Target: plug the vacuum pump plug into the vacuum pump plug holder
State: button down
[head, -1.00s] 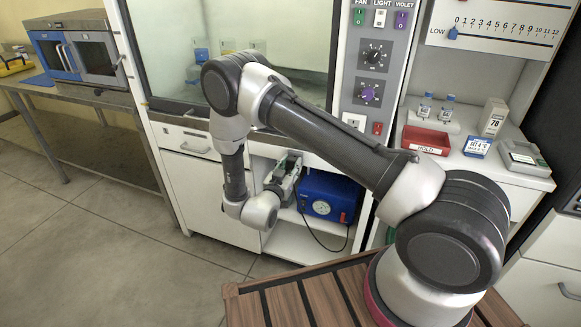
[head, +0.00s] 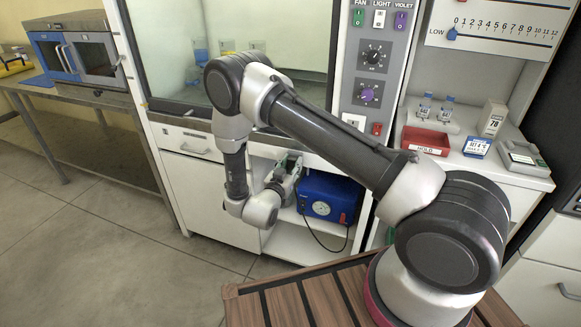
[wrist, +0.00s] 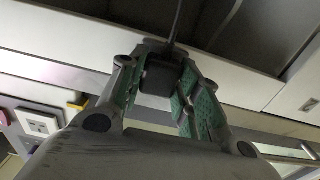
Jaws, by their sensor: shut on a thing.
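My gripper (head: 290,168) is low in front of the cabinet's open lower bay, left of the blue vacuum pump. In the wrist view my gripper (wrist: 162,85) has its green-padded fingers closed on a black plug (wrist: 160,76). A black cable runs up from the plug in that view. The plug cannot be made out in the head view. A white socket, which looks like the plug holder, (head: 354,120) is on the cabinet's front panel, above and right of my gripper. It also shows at the left of the wrist view (wrist: 38,123), apart from the plug.
The blue pump (head: 330,197) with a round gauge stands in the bay, a dark cable hanging below it. The worktop edge and glass sash (head: 290,50) are above my gripper. A red switch (head: 377,128) is beside the socket. A red tray (head: 426,139) stands further right.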

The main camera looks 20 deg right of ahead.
jog(key=c, duration=0.9)
grip_release()
jog(key=shift+c, duration=0.2)
jog(key=v, duration=1.2)
jog(key=shift+f, duration=0.1)
